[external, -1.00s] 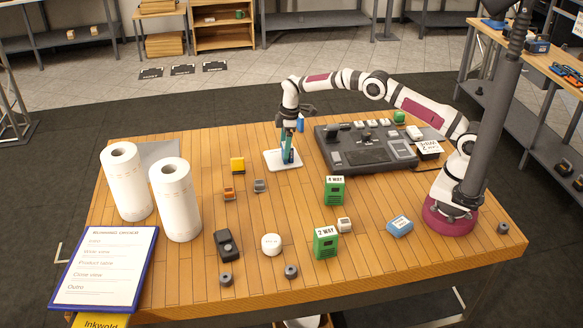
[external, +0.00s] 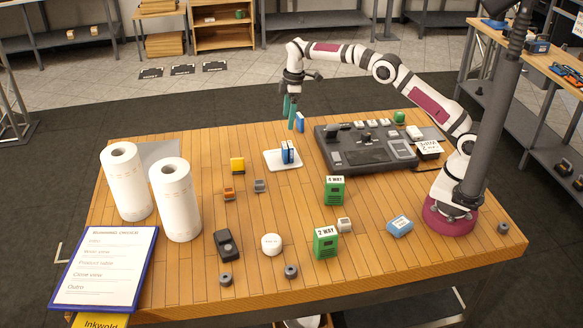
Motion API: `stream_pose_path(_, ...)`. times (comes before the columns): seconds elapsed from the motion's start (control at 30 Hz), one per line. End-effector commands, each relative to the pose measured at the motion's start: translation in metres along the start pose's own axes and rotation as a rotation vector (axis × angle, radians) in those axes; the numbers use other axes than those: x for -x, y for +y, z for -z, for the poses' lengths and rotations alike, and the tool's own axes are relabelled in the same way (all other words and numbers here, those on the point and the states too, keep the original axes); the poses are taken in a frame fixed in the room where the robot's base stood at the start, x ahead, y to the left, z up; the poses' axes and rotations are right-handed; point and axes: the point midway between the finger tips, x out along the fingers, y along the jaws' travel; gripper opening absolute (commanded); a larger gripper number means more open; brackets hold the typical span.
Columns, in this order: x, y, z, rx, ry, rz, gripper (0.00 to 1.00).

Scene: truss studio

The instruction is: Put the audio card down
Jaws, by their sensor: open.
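A small blue-and-white box (external: 287,152), which I take to be the audio card, stands upright on the white pad (external: 272,165) near the middle back of the table. My gripper (external: 290,119), with teal fingers, is open and empty. It hangs above and behind the box, clear of it. Another small blue item (external: 300,122) stands just right of my fingers in the picture, near the table's back edge. I cannot read the print on either.
A dark mixing console (external: 355,150) sits right of the pad. Yellow (external: 237,165), orange (external: 228,194) and grey (external: 259,186) blocks lie to its left. Green boxes (external: 334,190) stand in front. Two paper rolls (external: 175,200) stand at left. Bare wood lies between pad and front items.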

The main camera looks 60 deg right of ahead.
Motion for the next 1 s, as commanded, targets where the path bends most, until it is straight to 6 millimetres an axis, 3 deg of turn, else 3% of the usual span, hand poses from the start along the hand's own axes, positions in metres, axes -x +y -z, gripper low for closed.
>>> stream_pose_path(0.07, 0.005, -0.001, -0.002, -0.012, 0.001, 0.0, 0.91)
stream_pose_path(0.17, 0.036, -0.016, -0.016, -0.11, 0.0, 0.008, 0.91)
stream_pose_path(0.27, 0.087, -0.055, -0.056, -0.321, -0.007, 0.028, 0.91)
stream_pose_path(0.3, 0.105, -0.077, -0.079, -0.421, -0.013, 0.036, 0.91)
stream_pose_path(0.37, 0.126, -0.115, -0.118, -0.576, -0.023, 0.049, 0.91)
stream_pose_path(0.4, 0.134, -0.143, -0.147, -0.683, -0.031, 0.059, 0.91)
stream_pose_path(0.53, 0.129, -0.23, -0.237, -0.999, -0.06, 0.081, 0.91)
stream_pose_path(0.6, 0.116, -0.264, -0.272, -1.126, -0.075, 0.087, 0.91)
stream_pose_path(0.67, 0.105, -0.284, -0.293, -1.201, -0.085, 0.092, 0.91)
stream_pose_path(0.8, 0.092, -0.302, -0.311, -1.276, -0.097, 0.094, 0.91)
stream_pose_path(1.0, 0.092, -0.303, -0.311, -1.277, -0.099, 0.095, 0.91)
